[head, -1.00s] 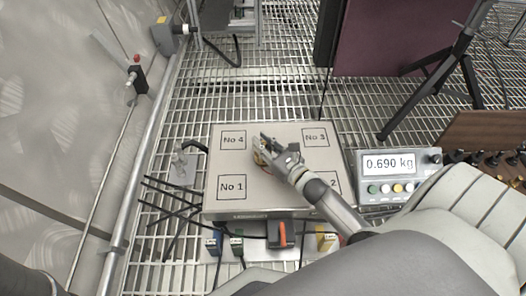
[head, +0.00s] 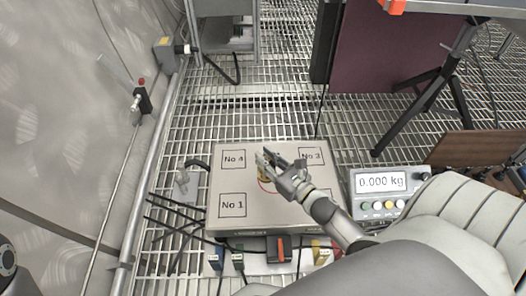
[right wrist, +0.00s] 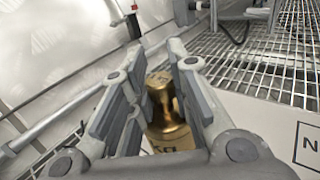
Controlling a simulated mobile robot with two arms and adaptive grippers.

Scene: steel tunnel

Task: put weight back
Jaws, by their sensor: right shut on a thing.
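My right gripper (head: 268,160) is shut on a brass weight (right wrist: 168,112). The weight shows between the two fingers in the right wrist view. In the head view the gripper is over the middle of the scale's metal plate (head: 245,170), and only a bit of brass (head: 264,178) shows beneath the fingers. The plate has marked squares: No 1, No 4 and No 3 can be read, and the fourth is hidden by my arm. The scale display (head: 380,182) reads 0.000 kg. My left gripper is not in view.
A brown wooden board (head: 468,152) stands at the right, partly hidden by my body. Cables and small connectors (head: 237,258) lie in front of the scale. A black stand (head: 430,100) and a dark red panel (head: 375,60) are behind. The grating behind the plate is clear.

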